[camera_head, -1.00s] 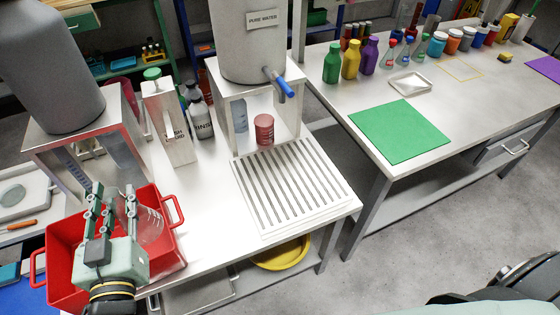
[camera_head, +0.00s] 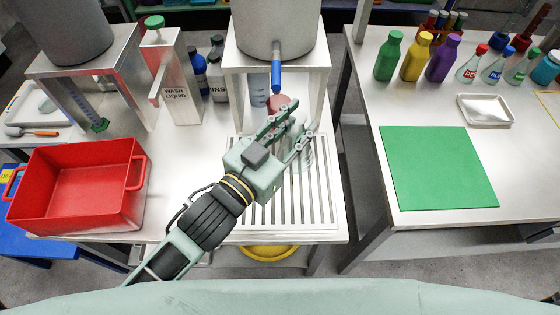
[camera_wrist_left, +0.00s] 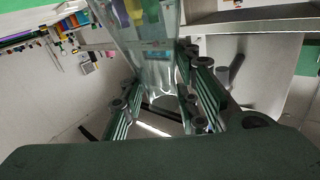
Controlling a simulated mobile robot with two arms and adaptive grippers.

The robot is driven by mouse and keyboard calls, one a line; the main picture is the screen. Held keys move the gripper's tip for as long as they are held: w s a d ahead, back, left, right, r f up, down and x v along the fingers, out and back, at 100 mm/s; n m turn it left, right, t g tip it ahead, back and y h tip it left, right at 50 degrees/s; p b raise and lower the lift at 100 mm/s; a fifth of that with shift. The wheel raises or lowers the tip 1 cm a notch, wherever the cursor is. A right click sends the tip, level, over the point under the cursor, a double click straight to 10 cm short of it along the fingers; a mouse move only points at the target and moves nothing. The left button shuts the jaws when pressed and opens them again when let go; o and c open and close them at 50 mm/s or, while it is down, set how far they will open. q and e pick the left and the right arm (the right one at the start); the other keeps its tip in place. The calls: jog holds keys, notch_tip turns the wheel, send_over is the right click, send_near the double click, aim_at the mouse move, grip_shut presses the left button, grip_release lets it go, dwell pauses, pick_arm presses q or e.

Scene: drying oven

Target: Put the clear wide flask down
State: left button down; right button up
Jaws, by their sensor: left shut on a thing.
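My left gripper (camera_head: 288,133) is shut on the clear wide flask (camera_head: 306,157). The flask is see-through and faint in the head view, partly hidden by the fingers. In the left wrist view the flask (camera_wrist_left: 152,62) stands between the two fingers, with its glass running up out of the top of the picture. The gripper and flask are over the slotted drain rack (camera_head: 312,208), in front of the pure water tank's stand. I cannot tell whether the flask touches the rack. My right gripper is not in view.
The pure water tank's blue tap (camera_head: 276,76) is just behind the gripper. A reddish cup (camera_head: 279,102) sits under the stand (camera_head: 318,88). An empty red bin (camera_head: 77,190) is at the left. The wash liquid dispenser (camera_head: 178,92) and bottles stand behind. A green mat (camera_head: 437,167) lies clear on the right table.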

pick_arm(q)
jog(key=shift+s+d+f+m+g+h, duration=0.15)
jog(key=shift+d+f+m+g+h, duration=0.15)
jog(key=shift+d+f+m+h, duration=0.25)
jog(key=shift+s+d+f+m+g+h, duration=0.1)
jog(key=shift+d+f+m+g+h, duration=0.3)
jog(key=shift+f, duration=0.3)
jog(key=w+a+f, duration=0.5)
jog(key=w+f, duration=0.3)
jog(key=f, duration=0.2)
jog(key=shift+w+a, duration=0.35)
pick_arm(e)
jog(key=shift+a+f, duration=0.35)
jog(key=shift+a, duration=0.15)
pick_arm(q)
jog(key=shift+f, duration=0.15)
jog(key=shift+f+n+b, duration=0.15)
jog(key=shift+n+b, duration=0.1)
jog(key=shift+b, duration=0.05)
jog(key=c, duration=1.7)
grip_release()
jog(key=o, duration=0.4)
jog(key=shift+c, duration=0.2)
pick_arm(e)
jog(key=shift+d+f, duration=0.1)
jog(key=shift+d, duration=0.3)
